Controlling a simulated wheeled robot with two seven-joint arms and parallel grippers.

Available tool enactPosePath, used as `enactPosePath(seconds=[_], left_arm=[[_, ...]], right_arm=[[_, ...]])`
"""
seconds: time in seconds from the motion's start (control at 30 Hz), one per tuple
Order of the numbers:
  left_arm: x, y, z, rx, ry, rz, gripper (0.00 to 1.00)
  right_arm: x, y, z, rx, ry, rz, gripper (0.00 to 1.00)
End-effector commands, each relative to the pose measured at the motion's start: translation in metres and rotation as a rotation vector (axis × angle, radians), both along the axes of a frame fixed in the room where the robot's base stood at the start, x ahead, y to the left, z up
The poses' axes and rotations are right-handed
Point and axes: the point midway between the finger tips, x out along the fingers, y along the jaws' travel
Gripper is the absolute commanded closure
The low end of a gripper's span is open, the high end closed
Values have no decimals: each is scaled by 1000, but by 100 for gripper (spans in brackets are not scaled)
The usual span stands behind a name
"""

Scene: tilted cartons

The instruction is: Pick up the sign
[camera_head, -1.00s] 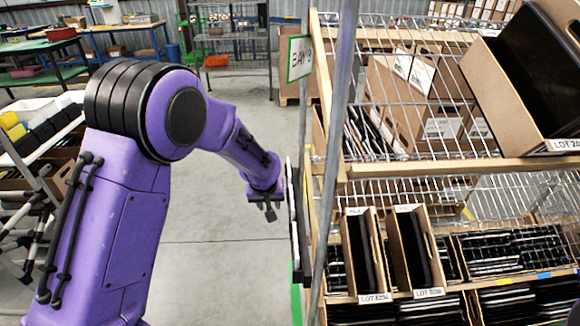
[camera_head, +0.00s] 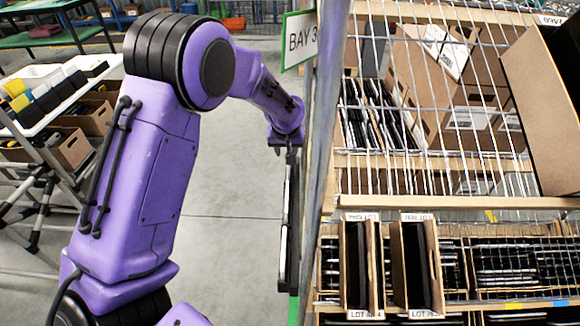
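A white sign (camera_head: 300,38) with a green border reads "BAY 3" and hangs at the outer side of the rack's post, at the top of the view. My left gripper (camera_head: 289,150) is well below the sign and apart from it, at the end of the purple arm. It is right above a thin dark and white upright panel (camera_head: 290,215) seen nearly edge-on beside the rack. I cannot tell whether the gripper touches the panel, or whether its fingers are open or shut. My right gripper is not in view.
A wire rack post (camera_head: 325,120) stands close to the right of my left arm. Tilted cartons (camera_head: 545,100) and narrow cartons (camera_head: 415,265) fill the rack. A cart with bins (camera_head: 70,150) stands at left. Grey floor (camera_head: 225,190) between is clear.

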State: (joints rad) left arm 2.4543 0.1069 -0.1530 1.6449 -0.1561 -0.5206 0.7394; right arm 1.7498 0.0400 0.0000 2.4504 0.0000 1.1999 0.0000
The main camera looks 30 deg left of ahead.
Motion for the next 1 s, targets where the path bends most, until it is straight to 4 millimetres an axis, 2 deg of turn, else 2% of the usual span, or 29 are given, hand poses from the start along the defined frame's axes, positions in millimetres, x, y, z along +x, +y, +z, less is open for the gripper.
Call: enactPosePath(seconds=[0.2, 0.3, 1.0], left_arm=[[9, -2, -39, -1, 3, -3, 60], [12, 0, -48, -1, 2, -2, 60], [13, 0, -53, 1, 0, -2, 60]], right_arm=[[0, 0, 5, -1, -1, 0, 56], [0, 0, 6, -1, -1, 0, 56], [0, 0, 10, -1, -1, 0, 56]])
